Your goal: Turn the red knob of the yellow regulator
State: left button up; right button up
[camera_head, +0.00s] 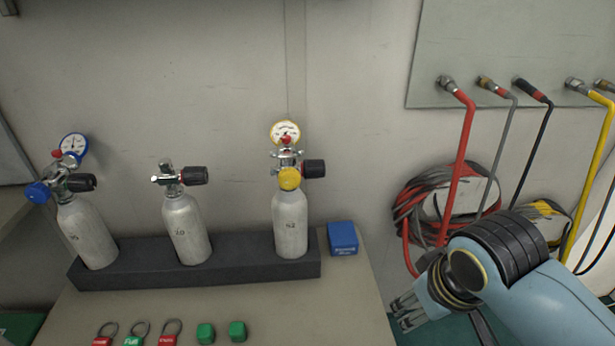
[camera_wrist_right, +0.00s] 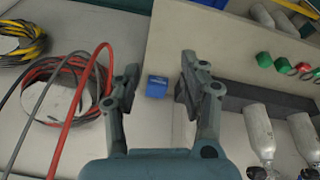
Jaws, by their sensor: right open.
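The yellow regulator (camera_head: 289,179) sits on the valve of the right-hand silver cylinder (camera_head: 290,225), with a yellow-rimmed gauge (camera_head: 285,132) above it. Its small red knob (camera_head: 286,140) shows just below the gauge face. My right gripper (camera_head: 400,310) is open and empty, to the right of the table and lower in the picture, well apart from the regulator. In the right wrist view its two fingers (camera_wrist_right: 155,90) stand apart with nothing between them; the blue box (camera_wrist_right: 157,87) shows beyond them. My left gripper is not in view.
A dark rack (camera_head: 200,270) holds the cylinders, including a middle cylinder (camera_head: 186,228) and a left one with a blue regulator (camera_head: 38,193). The blue box (camera_head: 342,238) lies right of the rack. Tags and green blocks (camera_head: 205,333) lie in front. Red hose (camera_head: 460,165) hangs at right.

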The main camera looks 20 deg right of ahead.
jog(key=w+a+r+m, duration=0.1)
jog(key=w+r+m, duration=0.1)
jog(key=w+r, duration=0.5)
jog(key=m, duration=0.3)
send_near(286, 138)
jog(key=shift+t+h, duration=0.3)
jog(key=x, duration=0.4)
jog(key=p+x, duration=0.1)
jog(key=x, duration=0.3)
jog(key=shift+a+f, duration=0.15)
jog(key=shift+f, duration=0.3)
grip_shut()
